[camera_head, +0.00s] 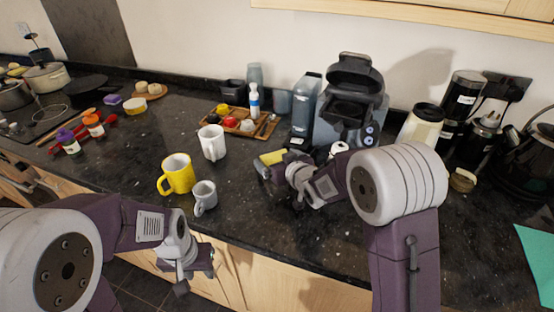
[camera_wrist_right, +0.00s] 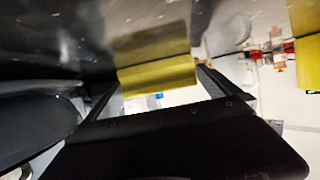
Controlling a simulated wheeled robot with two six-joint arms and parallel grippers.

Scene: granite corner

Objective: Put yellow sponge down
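The yellow sponge (camera_head: 272,157) is at the middle of the dark counter in the head view, at the tip of my right gripper (camera_head: 277,170). In the right wrist view the sponge (camera_wrist_right: 158,73) fills the space between the two fingers of my right gripper (camera_wrist_right: 158,84), which is shut on it. A dull yellow reflection borders the sponge, so it is on or very close to the counter; I cannot tell which. My left gripper (camera_head: 194,274) hangs in front of the counter's front edge, empty, with its fingers apart.
A yellow mug (camera_head: 177,175), a grey mug (camera_head: 205,196) and a white mug (camera_head: 212,143) stand left of the sponge. A wooden tray (camera_head: 213,124) with small items is behind. A grey coffee machine (camera_head: 349,105) stands behind my right arm. Counter in front of the sponge is clear.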

